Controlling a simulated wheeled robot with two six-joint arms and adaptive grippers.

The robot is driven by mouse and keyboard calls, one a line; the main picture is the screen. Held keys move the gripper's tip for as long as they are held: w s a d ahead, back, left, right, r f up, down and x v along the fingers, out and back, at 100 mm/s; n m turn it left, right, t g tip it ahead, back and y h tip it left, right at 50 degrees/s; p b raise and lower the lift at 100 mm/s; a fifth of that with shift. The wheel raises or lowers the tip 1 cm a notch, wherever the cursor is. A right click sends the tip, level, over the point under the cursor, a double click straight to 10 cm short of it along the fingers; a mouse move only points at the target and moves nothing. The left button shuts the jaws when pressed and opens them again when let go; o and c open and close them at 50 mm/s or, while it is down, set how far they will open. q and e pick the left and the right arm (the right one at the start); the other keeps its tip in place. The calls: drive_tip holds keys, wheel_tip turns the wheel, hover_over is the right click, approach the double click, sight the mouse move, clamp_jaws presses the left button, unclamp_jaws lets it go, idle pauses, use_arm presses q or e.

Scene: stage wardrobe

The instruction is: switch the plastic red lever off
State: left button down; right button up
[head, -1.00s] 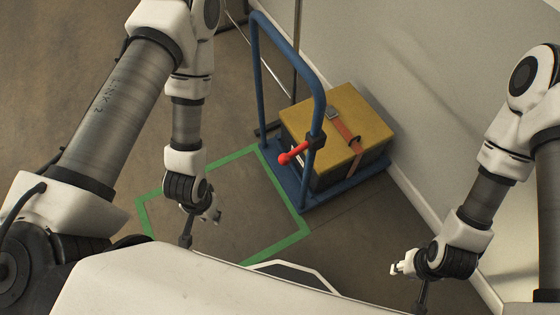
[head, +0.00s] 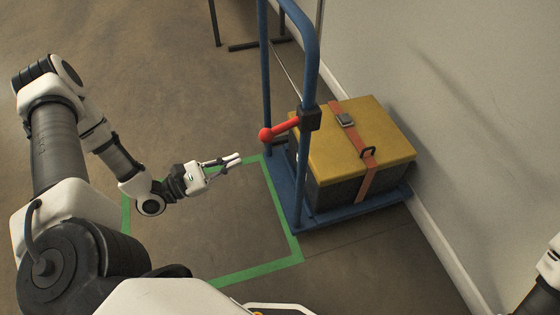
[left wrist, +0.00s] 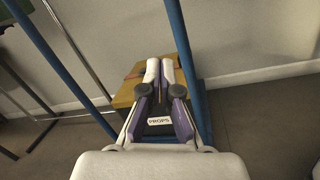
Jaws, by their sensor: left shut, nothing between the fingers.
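The red lever (head: 283,130) is a short rod with a round knob. It sticks out to the left and slightly down from a black block (head: 311,119) on the near upright of the blue trolley handle (head: 308,60). My left gripper (head: 239,157) is shut and empty, left of and a little below the knob in the head view, apart from it in the picture. In the left wrist view its fingers (left wrist: 160,68) lie together, pointing towards the trolley; I cannot make out the lever there. My right gripper is out of view.
A dark box with a yellow lid (head: 360,140) and an orange strap stands on the trolley's blue base (head: 350,213). A white wall (head: 440,100) rises on the right. Green tape (head: 262,270) marks floor that is clear. Dark metal stand legs (head: 215,25) are at the top.

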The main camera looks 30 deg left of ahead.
sight(263, 141)
use_arm(q)
drive_tip(key=shift+s+a+r, duration=0.1)
drive_tip(key=w+d+r, duration=0.1)
drive_tip(key=w, duration=0.1)
drive_tip(key=w+d+r+b, duration=0.1)
drive_tip(key=w+d, duration=0.1)
drive_tip(key=w+d+r+b, duration=0.1)
drive_tip(key=w+d+r, duration=0.1)
drive_tip(key=shift+w+d+r, duration=0.1)
drive_tip(key=shift+w+d, duration=0.1)
drive_tip(key=shift+w, duration=0.15)
drive_tip(key=shift+s+d+r, duration=0.1)
drive_tip(key=shift+s+r, duration=0.15)
drive_tip(key=shift+s, duration=0.05)
idle(0.3)
